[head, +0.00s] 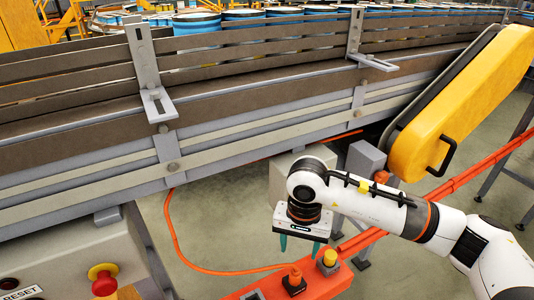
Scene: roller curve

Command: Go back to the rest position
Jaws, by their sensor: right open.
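My right arm comes in from the right, and its gripper (300,246) hangs pointing down in front of the conveyor. Its two teal fingers are apart, with nothing seen between them. It is above the floor, close to an orange-red box with knobs (322,284). My left gripper is not in the picture.
A conveyor with brown side rails (245,100) crosses the view, carrying several blue-banded cans (197,21). A yellow guard (445,115) stands at the right. A control panel with a red button (103,280) is at lower left. An orange cable (178,232) lies on the floor.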

